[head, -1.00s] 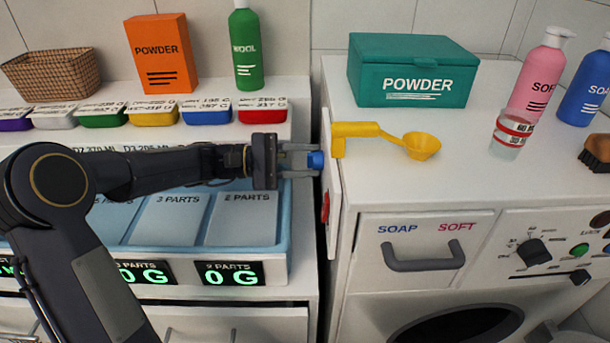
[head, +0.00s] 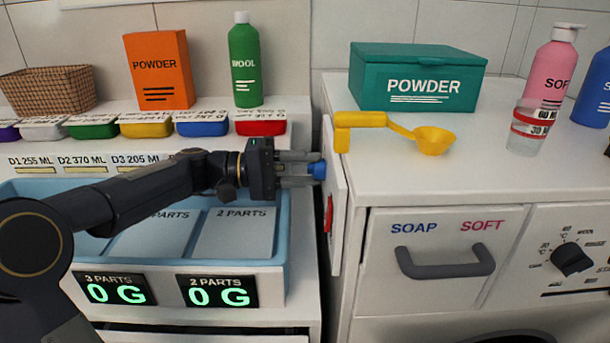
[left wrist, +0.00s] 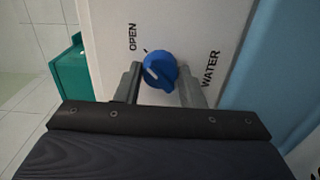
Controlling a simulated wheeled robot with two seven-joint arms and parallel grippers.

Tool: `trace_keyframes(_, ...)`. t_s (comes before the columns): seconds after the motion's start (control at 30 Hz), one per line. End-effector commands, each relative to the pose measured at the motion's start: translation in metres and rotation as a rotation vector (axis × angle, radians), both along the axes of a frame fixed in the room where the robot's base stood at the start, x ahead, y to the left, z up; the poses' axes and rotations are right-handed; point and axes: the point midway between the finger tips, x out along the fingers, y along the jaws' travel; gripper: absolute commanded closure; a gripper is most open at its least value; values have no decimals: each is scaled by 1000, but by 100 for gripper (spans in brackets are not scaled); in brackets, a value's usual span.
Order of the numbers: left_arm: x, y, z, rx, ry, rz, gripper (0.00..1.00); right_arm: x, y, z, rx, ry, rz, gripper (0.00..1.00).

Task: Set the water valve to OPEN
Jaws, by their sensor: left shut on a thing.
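The water valve is a blue knob (left wrist: 159,71) on a white panel (left wrist: 112,20) that carries the words OPEN and WATER. In the head view the knob (head: 318,170) shows on the left side of the white cabinet. My left gripper (head: 314,171) reaches it from the left and is shut on it, with one finger on each side in the left wrist view. The knob's white pointer line leans to the upper left in the wrist view, toward a small tick near OPEN. I cannot tell whether it lines up exactly. My right gripper is not in view.
A red part (head: 328,213) sits on the same panel below the knob. A yellow scoop (head: 433,140), a teal powder box (head: 418,78) and a clear cup (head: 527,128) stand on the cabinet top. A blue tray (head: 282,245) lies under my left arm.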

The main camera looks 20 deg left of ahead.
Motion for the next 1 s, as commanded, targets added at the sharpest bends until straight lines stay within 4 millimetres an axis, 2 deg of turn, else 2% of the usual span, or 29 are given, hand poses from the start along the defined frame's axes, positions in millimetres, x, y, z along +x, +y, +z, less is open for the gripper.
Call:
trace_keyframes(0.4, 0, 0, -1, 5, -7, -1, 87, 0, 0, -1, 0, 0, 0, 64)
trace_keyframes(0.43, 0, 0, -1, 5, -7, -1, 62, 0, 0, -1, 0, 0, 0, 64)
trace_keyframes(0.57, 0, 0, -1, 4, -7, -1, 45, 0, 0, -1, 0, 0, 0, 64)
trace_keyframes(0.6, 0, 0, -1, 4, -6, -1, 43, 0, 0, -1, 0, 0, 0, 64)
trace_keyframes(1.0, 0, 0, -1, 3, -4, -1, 43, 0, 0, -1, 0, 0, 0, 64)
